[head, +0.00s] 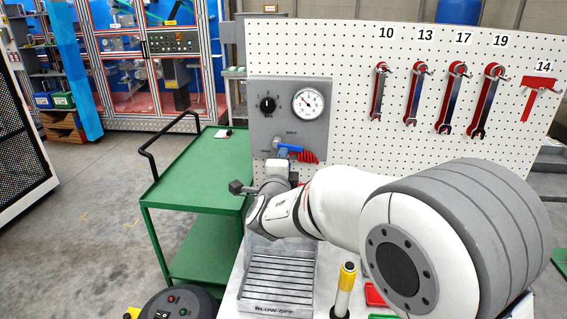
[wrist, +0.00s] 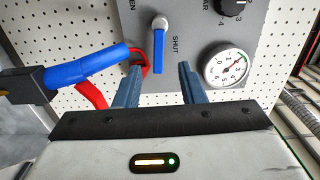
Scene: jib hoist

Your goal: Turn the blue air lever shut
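The blue air lever (wrist: 159,52) is on the grey panel (head: 262,118), with its pivot at the top of the wrist view. The lever hangs straight down in that view, alongside the SHUT marking; the OPEN marking is partly cut off at upper left. In the head view the lever (head: 290,147) lies roughly level, pointing right. My gripper (wrist: 160,68) is open, its two blue-grey fingers on either side of the lever's free end in the picture. I cannot tell how deep the fingers reach or whether they touch it. In the head view my wrist largely hides the fingers.
A gauge (head: 308,103) and black knob (head: 267,104) sit above the lever. Wrenches (head: 417,92) hang at right. A blow-off tray (head: 277,285) is below; a green cart (head: 190,165) stands left.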

